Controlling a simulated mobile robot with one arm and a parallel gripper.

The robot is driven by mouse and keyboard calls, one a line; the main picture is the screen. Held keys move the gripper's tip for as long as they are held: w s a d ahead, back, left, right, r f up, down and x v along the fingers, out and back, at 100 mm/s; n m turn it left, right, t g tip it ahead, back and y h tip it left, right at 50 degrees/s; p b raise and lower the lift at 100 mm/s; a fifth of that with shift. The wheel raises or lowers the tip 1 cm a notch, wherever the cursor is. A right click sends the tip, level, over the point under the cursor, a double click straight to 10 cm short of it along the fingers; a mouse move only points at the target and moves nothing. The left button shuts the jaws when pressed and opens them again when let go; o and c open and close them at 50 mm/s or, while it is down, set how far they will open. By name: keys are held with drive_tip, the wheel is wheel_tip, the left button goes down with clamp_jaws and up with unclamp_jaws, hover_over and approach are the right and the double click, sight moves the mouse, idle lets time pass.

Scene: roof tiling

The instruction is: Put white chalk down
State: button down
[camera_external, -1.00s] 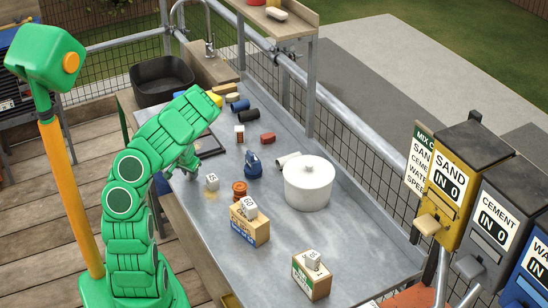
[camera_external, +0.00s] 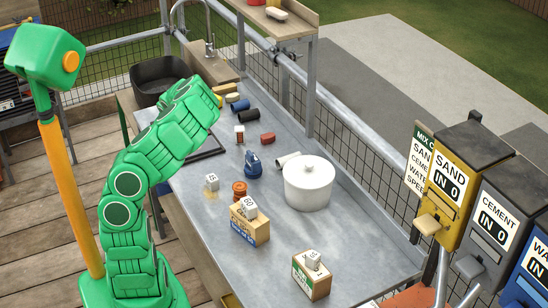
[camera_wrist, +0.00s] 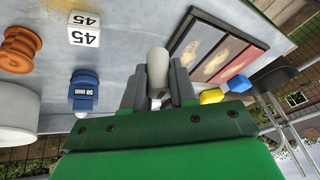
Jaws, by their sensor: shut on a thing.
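My gripper (camera_wrist: 157,92) is shut on the white chalk (camera_wrist: 157,66) in the wrist view. The chalk is a pale stubby cylinder. Its outer end sticks out past the fingers, and its inner part is hidden between them. Behind it in the wrist view lies the grey worktop (camera_wrist: 130,62), beside a dark-framed sample tray (camera_wrist: 180,40). I cannot tell the gap between chalk and worktop. In the external view my arm hides the gripper and chalk; the worktop (camera_external: 285,240) stretches to the right of the arm.
A cube marked 45 (camera_external: 212,182), an orange spool (camera_external: 239,190), a blue container (camera_external: 253,166) and a lidded white pot (camera_external: 308,185) stand on the worktop. Two labelled boxes (camera_external: 250,228) (camera_external: 311,278) are nearer the front. Bare worktop lies between these boxes.

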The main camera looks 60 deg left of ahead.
wheel_tip(320, 180, up, 16)
idle(0.6)
drive_tip(key=shift+f, duration=0.1)
